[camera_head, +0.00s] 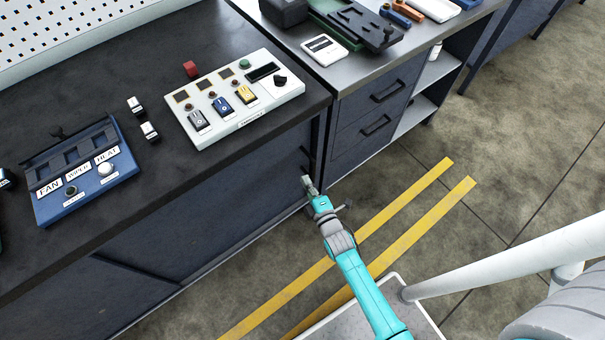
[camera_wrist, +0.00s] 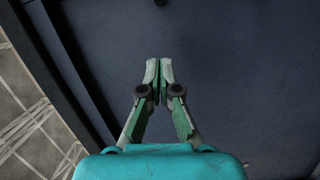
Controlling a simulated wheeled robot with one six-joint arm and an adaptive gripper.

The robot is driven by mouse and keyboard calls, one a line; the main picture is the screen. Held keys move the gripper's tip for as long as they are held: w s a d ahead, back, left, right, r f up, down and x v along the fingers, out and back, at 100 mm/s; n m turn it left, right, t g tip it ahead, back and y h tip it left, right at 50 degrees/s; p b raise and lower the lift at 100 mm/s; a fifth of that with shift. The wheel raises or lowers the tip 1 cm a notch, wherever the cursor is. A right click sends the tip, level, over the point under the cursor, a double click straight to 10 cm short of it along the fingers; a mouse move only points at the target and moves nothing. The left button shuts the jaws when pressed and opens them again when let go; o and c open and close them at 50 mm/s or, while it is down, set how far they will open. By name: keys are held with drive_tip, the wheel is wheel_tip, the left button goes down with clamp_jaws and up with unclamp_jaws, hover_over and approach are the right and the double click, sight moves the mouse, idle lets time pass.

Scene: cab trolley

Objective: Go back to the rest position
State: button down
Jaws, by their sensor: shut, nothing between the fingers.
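My gripper (camera_head: 307,183) is at the end of my teal arm, in front of the dark workbench's right end and below its top edge in the head view. In the wrist view my gripper (camera_wrist: 159,70) has its fingertips together, with nothing between them. It faces a plain dark bench panel (camera_wrist: 225,60). Whether the fingertips touch the panel cannot be told.
A drawer unit (camera_head: 375,110) stands to the right. The floor (camera_head: 540,140) has yellow lines.

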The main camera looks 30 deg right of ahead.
drive_tip(key=shift+s+a+r, duration=0.1)
drive_tip(key=shift+s+a, duration=0.1)
drive_tip(key=shift+s, duration=1)
drive_tip(key=shift+s+a, duration=0.15)
drive_tip(key=shift+s, duration=1)
drive_tip(key=s+a+r+m+g+y, duration=0.1)
drive_tip(key=s+a+r+m, duration=0.2)
drive_tip(key=s, duration=0.5)
drive_tip(key=s+a+r+m, duration=0.1)
drive_tip(key=s+r+m, duration=0.4)
drive_tip(key=s, duration=0.4)
drive_tip(key=s+a+r+m+g+y, duration=0.1)
drive_tip(key=s+r+m, duration=0.1)
drive_tip(key=s+r, duration=0.45)
drive_tip(key=s+a+r+m, duration=0.1)
drive_tip(key=s+r+m, duration=0.3)
drive_tip(key=s+r, duration=0.3)
drive_tip(key=shift+r, duration=0.65)
drive_tip(key=c, duration=1.9)
unclamp_jaws()
